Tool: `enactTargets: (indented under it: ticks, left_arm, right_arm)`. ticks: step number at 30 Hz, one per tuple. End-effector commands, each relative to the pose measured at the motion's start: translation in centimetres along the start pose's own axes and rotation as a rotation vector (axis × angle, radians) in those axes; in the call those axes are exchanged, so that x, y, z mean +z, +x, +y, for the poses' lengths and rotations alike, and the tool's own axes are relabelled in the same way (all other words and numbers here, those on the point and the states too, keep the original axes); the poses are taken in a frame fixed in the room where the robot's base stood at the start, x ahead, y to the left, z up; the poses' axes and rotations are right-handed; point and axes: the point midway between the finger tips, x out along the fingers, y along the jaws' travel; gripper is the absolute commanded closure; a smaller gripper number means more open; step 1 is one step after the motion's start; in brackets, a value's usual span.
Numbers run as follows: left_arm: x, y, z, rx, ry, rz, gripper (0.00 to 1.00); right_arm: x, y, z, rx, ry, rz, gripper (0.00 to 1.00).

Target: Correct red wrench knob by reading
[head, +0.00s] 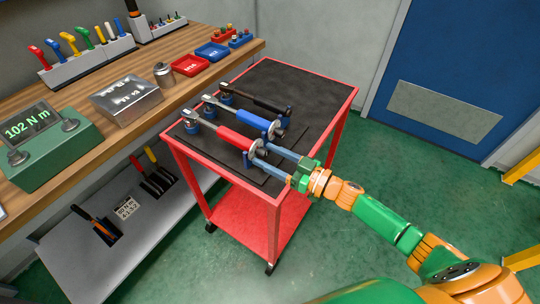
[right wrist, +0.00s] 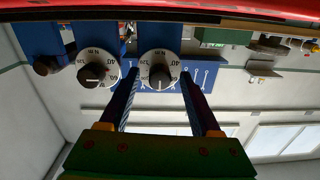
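The green reader (head: 40,140) shows 102 N m. My left gripper is not in view.
Blue brackets hold the wrenches on the red cart (head: 277,200) with a black mat. The wooden bench (head: 160,115) at left carries a metal block (head: 127,98), a small canister (head: 163,74), red and blue trays and tool racks.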

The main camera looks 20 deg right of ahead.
Motion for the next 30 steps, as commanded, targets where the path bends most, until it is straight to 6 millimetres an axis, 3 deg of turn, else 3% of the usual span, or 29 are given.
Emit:
enactTargets:
  ticks: [1, 6, 7, 19, 30]
  left_arm:
    - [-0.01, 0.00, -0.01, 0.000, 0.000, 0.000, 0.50]
    - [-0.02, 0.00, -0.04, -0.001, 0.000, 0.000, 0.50]
    - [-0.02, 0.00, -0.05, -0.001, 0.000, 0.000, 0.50]
    - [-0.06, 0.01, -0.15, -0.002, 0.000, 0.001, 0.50]
    - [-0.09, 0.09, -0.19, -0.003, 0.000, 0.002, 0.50]
  right_arm:
    - [0.00, -0.01, 0.01, 0.000, 0.000, 0.000, 0.51]
    - [0.00, -0.03, 0.01, 0.000, 0.000, 0.000, 0.96]
    - [0.00, -0.03, 0.01, 0.000, 0.000, 0.000, 1.00]
    - [0.01, -0.04, 0.03, 0.001, -0.064, -0.002, 1.00]
    - [-0.04, -0.03, 0.07, 0.002, -0.363, -0.009, 1.00]
